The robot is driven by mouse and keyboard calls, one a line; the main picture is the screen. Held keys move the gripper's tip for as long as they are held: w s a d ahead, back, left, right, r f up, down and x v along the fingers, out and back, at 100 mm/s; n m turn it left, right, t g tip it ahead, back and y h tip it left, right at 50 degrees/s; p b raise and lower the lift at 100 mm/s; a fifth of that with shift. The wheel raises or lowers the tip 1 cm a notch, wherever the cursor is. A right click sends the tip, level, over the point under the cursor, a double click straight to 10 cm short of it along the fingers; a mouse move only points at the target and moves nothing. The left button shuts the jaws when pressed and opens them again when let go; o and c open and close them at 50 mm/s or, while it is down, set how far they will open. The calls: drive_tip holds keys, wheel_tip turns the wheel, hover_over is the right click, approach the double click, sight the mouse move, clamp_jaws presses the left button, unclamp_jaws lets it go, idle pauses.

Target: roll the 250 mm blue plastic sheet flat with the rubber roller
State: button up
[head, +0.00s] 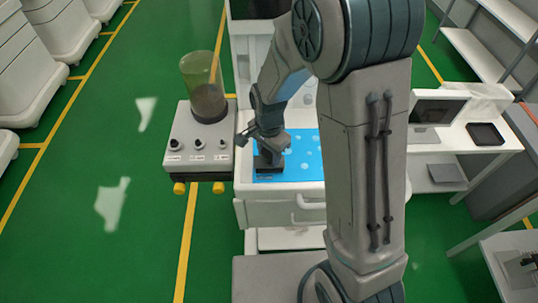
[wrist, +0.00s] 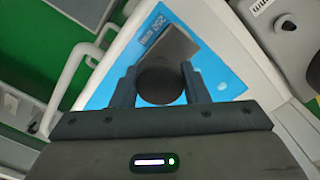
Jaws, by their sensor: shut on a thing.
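The blue plastic sheet (head: 305,158) lies on the white cart top and shows pale spots. In the wrist view the sheet (wrist: 222,72) carries a printed label near its upper corner. The rubber roller (head: 265,170) is a dark piece at the sheet's left side. In the wrist view its round black part (wrist: 160,82) sits between my fingers, with a grey-brown block beyond it. My gripper (head: 272,146) is shut on the roller, above the sheet; it also shows in the wrist view (wrist: 160,88). Whether the roller touches the sheet is hard to tell. My arm hides the sheet's right part.
A grey unit with knobs (head: 198,145) and a yellowish clear cylinder (head: 203,85) stands directly left of the cart. A white drawer handle (head: 310,203) juts from the cart front. A side table (head: 452,140) stands right. Green floor is open at left.

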drive_tip(key=shift+w, duration=0.15)
drive_tip(key=shift+w, duration=2.05)
drive_tip(key=shift+w+d, duration=0.15)
drive_tip(key=shift+w, duration=1.95)
drive_tip(key=shift+w, duration=0.1)
drive_tip(key=shift+w, duration=2)
drive_tip(key=shift+w, duration=0.1)
drive_tip(key=shift+w+d+p, duration=0.1)
drive_tip(key=shift+w+p, duration=0.25)
drive_tip(key=shift+w, duration=0.6)
